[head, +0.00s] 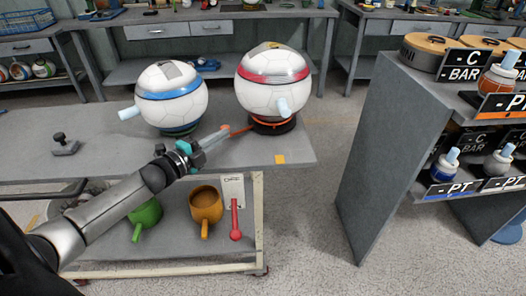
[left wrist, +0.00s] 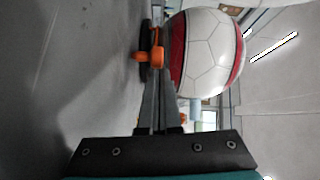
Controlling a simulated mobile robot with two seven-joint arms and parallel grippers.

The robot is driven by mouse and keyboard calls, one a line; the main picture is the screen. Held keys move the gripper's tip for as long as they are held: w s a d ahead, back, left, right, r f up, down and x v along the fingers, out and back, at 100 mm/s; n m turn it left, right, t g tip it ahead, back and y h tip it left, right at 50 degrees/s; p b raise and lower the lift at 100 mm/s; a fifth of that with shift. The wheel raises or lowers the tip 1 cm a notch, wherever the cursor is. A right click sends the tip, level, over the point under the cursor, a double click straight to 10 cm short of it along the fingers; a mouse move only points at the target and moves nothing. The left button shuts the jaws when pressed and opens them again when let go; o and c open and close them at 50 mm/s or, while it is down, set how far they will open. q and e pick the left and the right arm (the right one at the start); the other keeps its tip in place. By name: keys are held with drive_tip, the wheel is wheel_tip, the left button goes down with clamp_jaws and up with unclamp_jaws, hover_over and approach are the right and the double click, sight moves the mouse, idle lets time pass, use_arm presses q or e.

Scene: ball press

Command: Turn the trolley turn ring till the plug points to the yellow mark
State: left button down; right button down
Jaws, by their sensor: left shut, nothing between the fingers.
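The trolley (head: 110,157) has a grey top. On its right part, a white ball with a red band (head: 272,72) sits on a dark turn ring (head: 272,126) with an orange edge and an orange handle (head: 240,130) pointing left. The ball's pale blue plug (head: 283,106) points toward the front right. The yellow mark (head: 280,159) is a square at the trolley's front edge. My left gripper (head: 226,131) is shut and empty, its tips close to the handle. In the left wrist view the tips (left wrist: 158,80) are just below the orange handle (left wrist: 150,57); contact is unclear. My right gripper is not in view.
A second ball with a blue band (head: 171,95) stands left on the trolley top. A dark metal piece (head: 64,146) lies further left. Green (head: 146,216) and orange (head: 206,206) cups stand on the lower shelf. A grey rack (head: 385,150) stands right, across a floor gap.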

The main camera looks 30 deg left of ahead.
use_arm(q)
drive_tip(key=shift+w+a, duration=0.1)
drive_tip(key=shift+a, duration=0.15)
drive_tip(key=shift+w+a, duration=0.1)
drive_tip(key=shift+a, duration=0.25)
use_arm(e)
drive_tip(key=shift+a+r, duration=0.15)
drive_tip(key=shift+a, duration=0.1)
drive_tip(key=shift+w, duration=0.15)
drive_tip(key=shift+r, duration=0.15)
